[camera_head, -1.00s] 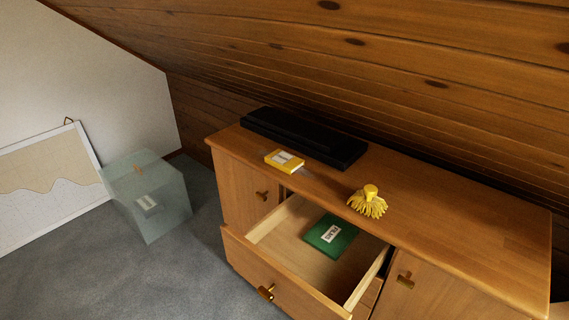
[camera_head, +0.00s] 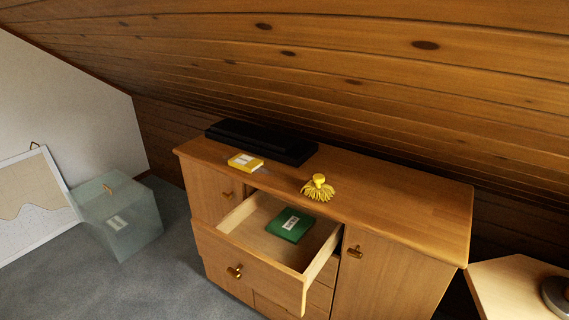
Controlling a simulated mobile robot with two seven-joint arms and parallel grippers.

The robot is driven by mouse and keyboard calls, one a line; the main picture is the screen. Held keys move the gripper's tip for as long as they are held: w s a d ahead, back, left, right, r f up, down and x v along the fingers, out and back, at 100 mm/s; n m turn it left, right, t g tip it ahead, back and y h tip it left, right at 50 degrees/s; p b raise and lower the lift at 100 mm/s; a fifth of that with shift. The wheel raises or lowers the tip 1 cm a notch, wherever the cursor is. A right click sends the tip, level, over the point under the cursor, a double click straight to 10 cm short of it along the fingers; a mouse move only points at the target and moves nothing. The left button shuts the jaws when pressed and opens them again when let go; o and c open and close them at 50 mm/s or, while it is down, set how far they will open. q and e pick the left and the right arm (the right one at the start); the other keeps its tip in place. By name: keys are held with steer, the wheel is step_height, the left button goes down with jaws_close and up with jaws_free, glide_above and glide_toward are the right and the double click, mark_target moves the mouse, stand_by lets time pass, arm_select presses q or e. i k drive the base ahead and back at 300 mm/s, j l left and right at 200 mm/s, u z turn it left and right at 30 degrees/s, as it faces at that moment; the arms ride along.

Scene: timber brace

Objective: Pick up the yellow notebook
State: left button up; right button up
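The yellow notebook (camera_head: 245,162) is small, with a white label on its cover. It lies flat on the top of the wooden cabinet (camera_head: 420,195), near the front edge at the left, just in front of a black case. Neither of my grippers shows in the head view.
The black case (camera_head: 262,141) lies behind the notebook. A yellow brush-like object (camera_head: 318,187) stands to its right. The open drawer (camera_head: 263,247) juts out below and holds a green book (camera_head: 290,224). A translucent box (camera_head: 118,216) stands at left. The wooden ceiling slopes low behind.

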mark_target(248, 164)
steer(key=j+z, duration=0.2)
steer(key=z, duration=0.25)
steer(key=i+j+z, duration=0.1)
steer(key=j+z, duration=0.15)
steer(key=z, duration=0.2)
steer(key=j+z, duration=0.2)
steer(key=z, duration=0.2)
steer(key=k+j+z, duration=0.2)
steer(key=j, duration=0.15)
steer(key=j+z, duration=0.2)
steer(key=j, duration=0.15)
steer(key=k+j+z, duration=0.1)
steer(key=j+z, duration=0.15)
steer(key=k+j, duration=0.15)
steer(key=j, duration=0.2)
steer(key=k+j+z, duration=0.15)
steer(key=j, duration=0.2)
steer(key=k+j, duration=0.15)
steer(key=j, duration=0.2)
